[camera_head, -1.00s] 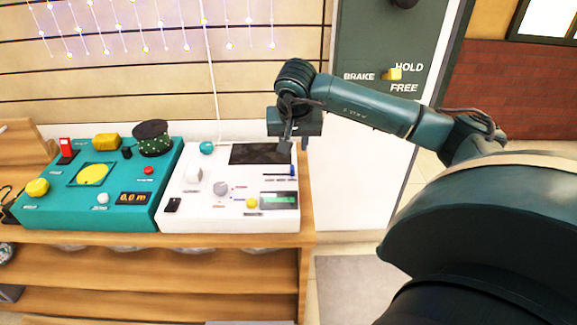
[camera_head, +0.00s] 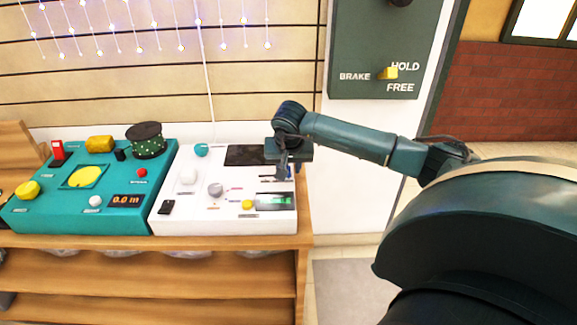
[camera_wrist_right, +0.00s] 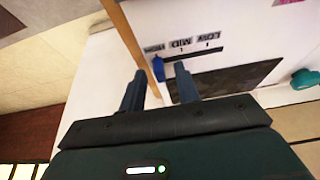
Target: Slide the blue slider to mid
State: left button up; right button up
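The white control panel (camera_head: 225,223) has a slider track with the labels LOW, MID and HIGH, which appear upside down in the right wrist view. The blue slider (camera_wrist_right: 158,68) is at the HIGH end of its track (camera_wrist_right: 198,59). My right gripper (camera_wrist_right: 160,75) is open, with one finger on each side of the slider's line and the slider just at or beyond the fingertips. I cannot tell any contact. In the head view my right gripper (camera_head: 282,172) is over the panel's right side and largely hides the slider area. My left gripper is not in view.
A dark screen (camera_wrist_right: 225,83) lies beside the slider track. A teal knob (camera_head: 201,150), a grey knob (camera_head: 215,189) and a yellow button (camera_head: 248,204) are on the same panel. A teal panel (camera_head: 60,215) stands to the left. The wooden shelf (camera_head: 302,225) ends just right of the white panel.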

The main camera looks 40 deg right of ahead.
grip_shut()
dwell(0.3)
jog(key=shift+a, duration=0.1)
jog(key=shift+w+a, duration=1)
jog(key=shift+a, duration=0.1)
jog(key=shift+o, duration=0.3)
grip_release()
